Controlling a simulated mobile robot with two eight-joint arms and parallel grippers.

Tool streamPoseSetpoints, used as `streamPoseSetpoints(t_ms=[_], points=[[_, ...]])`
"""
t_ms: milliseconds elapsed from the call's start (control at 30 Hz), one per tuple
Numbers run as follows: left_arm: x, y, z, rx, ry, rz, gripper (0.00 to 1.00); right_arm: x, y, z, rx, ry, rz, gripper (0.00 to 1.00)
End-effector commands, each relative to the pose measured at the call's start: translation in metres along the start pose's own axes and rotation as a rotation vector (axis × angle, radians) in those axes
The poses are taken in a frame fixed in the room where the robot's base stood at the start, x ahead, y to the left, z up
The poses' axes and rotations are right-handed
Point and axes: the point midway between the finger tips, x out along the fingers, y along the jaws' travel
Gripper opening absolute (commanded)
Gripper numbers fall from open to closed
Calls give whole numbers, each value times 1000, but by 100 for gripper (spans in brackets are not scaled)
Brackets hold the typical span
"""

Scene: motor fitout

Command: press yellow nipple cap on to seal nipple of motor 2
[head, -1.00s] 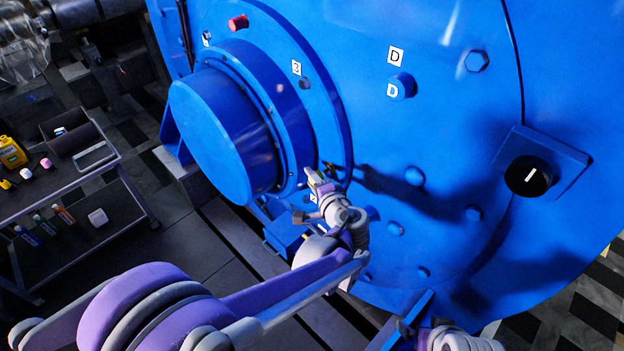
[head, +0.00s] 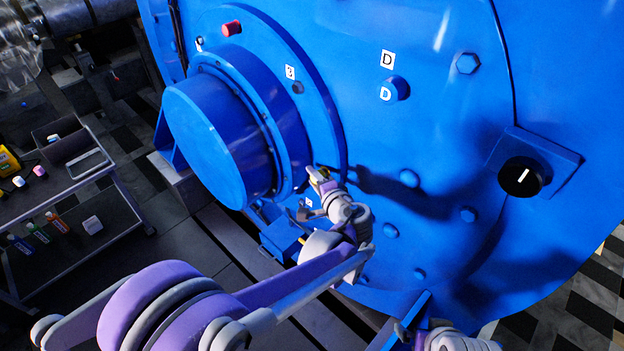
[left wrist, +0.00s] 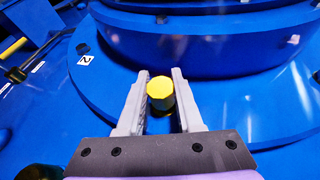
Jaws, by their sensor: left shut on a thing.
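The yellow nipple cap (left wrist: 160,92) sits between the fingertips of my left gripper (left wrist: 162,84), which is shut on it. In the head view my left gripper (head: 321,178) is at the lower right edge of the big blue motor's round flange (head: 290,115). In the left wrist view a label "2" (left wrist: 86,60) is up and left of the cap. A small dark knob (left wrist: 82,48), likely the seal nipple, stands beside that label, apart from the cap.
A red cap (head: 231,28) sits high on the flange. A dark nipple (head: 297,87) is beside label "3" (head: 290,72). A black switch knob (head: 521,177) juts out at right. A cart (head: 100,205) with caps and bottles stands at left.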

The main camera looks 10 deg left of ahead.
Motion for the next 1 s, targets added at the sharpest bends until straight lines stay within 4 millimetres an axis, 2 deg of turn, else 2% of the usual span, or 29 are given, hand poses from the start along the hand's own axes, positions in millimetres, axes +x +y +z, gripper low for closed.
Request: streamPoseSetpoints(t_ms=[267, 300, 467, 800, 867, 1000], points=[[2, 0, -6, 0, 0, 0, 0, 0, 0, 0, 0, 0, 0, 100], [2, 0, -6, 0, 0, 0, 40, 0, 0, 0, 0, 0, 0, 100], [2, 0, -6, 0, 0, 0, 69, 0, 0, 0, 0, 0, 0, 100], [0, 0, -6, 0, 1, 0, 70, 0, 0, 0, 0, 0, 0, 100], [-5, 0, -6, 0, 1, 0, 70, 0, 0, 0, 0, 0, 0, 100], [-28, 0, -6, 0, 4, 1, 70, 1, 0, 1, 0, 0, 0, 100]])
